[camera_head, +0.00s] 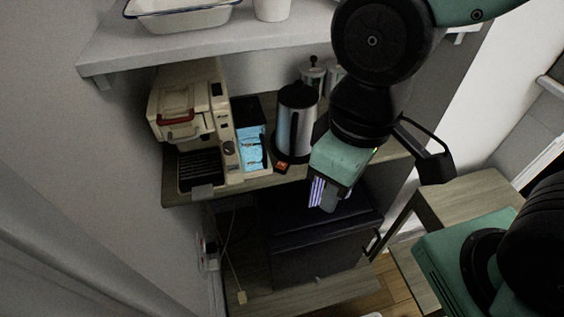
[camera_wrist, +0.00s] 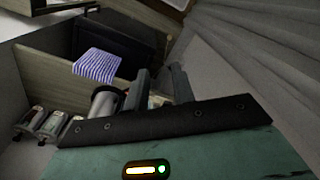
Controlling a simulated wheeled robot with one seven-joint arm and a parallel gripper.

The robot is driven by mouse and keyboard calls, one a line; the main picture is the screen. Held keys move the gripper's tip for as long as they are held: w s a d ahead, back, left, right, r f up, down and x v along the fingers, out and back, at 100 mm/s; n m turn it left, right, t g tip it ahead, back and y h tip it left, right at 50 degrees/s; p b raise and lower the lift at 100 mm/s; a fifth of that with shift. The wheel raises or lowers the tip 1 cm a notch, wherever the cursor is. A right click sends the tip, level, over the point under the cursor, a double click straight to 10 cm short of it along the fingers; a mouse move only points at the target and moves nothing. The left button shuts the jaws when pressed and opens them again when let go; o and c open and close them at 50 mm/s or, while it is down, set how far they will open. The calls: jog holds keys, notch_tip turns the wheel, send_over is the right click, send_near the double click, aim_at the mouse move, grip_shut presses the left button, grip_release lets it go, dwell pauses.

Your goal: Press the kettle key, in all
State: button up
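The kettle (camera_head: 296,122), a steel cylinder with a black lid and handle, stands upright on the wooden shelf. A small dark piece with an orange-red face (camera_head: 282,166), which may be its key, sits at the kettle's foot. My gripper (camera_head: 326,198) hangs to the right of the kettle and in front of the shelf edge, pointing down, apart from the key. In the wrist view its two dark fingers (camera_wrist: 158,88) stand apart with a gap between them. A steel cylinder, probably the kettle (camera_wrist: 104,102), shows left of the fingers, partly hidden.
A cream coffee machine (camera_head: 192,122) and a black-and-blue box (camera_head: 251,135) stand left of the kettle. A striped purple-white thing (camera_head: 316,191) shows beside my fingers; contact is unclear. A white shelf (camera_head: 200,42) runs above. A dark cabinet (camera_head: 318,240) stands below.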

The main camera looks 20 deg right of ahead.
grip_shut()
